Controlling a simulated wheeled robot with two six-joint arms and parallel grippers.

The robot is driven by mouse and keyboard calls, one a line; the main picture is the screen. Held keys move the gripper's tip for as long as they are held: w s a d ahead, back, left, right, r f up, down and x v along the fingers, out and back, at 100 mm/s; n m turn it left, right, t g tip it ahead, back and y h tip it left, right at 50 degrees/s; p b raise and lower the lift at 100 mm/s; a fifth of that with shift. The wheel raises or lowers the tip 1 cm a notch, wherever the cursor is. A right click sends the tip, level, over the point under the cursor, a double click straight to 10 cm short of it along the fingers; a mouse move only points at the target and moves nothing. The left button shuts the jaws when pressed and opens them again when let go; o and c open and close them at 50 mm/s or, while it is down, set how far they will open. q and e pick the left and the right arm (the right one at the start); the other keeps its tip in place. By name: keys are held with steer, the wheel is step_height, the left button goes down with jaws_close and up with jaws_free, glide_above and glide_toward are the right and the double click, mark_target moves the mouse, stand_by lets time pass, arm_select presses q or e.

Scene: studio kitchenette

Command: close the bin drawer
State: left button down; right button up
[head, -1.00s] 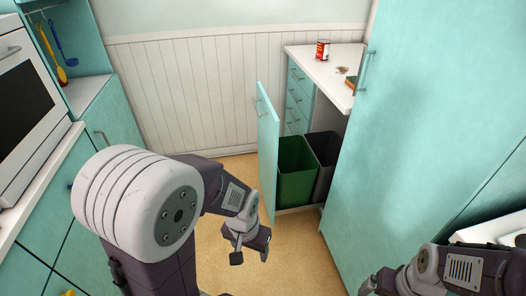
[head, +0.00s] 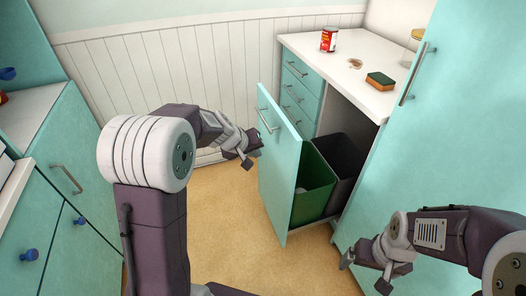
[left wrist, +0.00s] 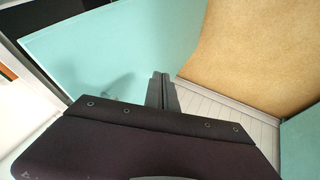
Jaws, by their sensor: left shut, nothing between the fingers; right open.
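The bin drawer is pulled out from under the counter. Its teal front panel (head: 280,175) stands upright with a metal handle (head: 267,121) near the top. A green bin (head: 314,188) and a dark grey bin (head: 346,160) are behind the panel. My left gripper (head: 251,157) is shut and empty at the outer side of the panel, below the handle; I cannot tell if it touches. In the left wrist view its closed fingers (left wrist: 160,88) show against a teal surface (left wrist: 110,50). My right gripper (head: 364,274) is open and empty, low in front of the tall teal cabinet.
The white counter (head: 335,75) holds a red can (head: 328,39), a sponge (head: 380,81) and a brown spill (head: 355,63). The tall cabinet (head: 400,150) stands right of the drawer. Teal cabinets (head: 60,190) line the left. Floor (head: 225,225) before the panel is clear.

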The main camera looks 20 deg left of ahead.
arm_select(q)
steer(key=w+d+f, duration=0.1)
steer(key=w+f, duration=0.1)
steer(key=w+d+f, duration=0.2)
steer(key=f, duration=0.1)
steer(key=w+d+f, duration=0.2)
steer(key=w+f, duration=0.1)
steer(key=shift+f, duration=0.3)
arm_select(e)
steer(key=shift+s+d+f, duration=0.2)
steer(key=shift+s+d, duration=0.1)
arm_select(q)
steer(key=shift+d, duration=0.1)
arm_select(e)
steer(key=shift+r, duration=0.1)
